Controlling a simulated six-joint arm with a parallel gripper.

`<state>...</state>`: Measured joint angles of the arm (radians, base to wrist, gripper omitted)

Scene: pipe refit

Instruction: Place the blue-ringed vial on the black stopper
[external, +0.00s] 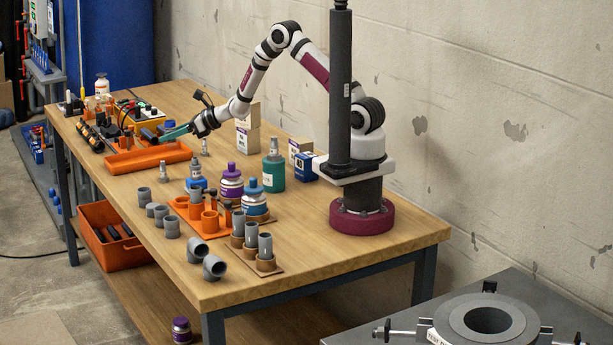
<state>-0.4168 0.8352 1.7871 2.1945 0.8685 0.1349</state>
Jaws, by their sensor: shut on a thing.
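My gripper (166,136) has long teal fingers and reaches left, low over the back of the wooden table near the orange tray. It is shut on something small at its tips. A dark, bluish piece (149,135) shows there, but I cannot tell whether it is the held thing or lies behind. I cannot make out a blue ring on any vial. Several black cylinders (93,137) sit at the left; I cannot tell which is the black stopper.
The shallow orange tray (148,158) lies below my gripper. Bottles with purple (231,182), blue and grey caps stand mid-table. Orange holders (210,221) and grey pipe pieces (172,227) fill the front. Boxes (247,137) stand at the back. Bare wood shows left of the bottles.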

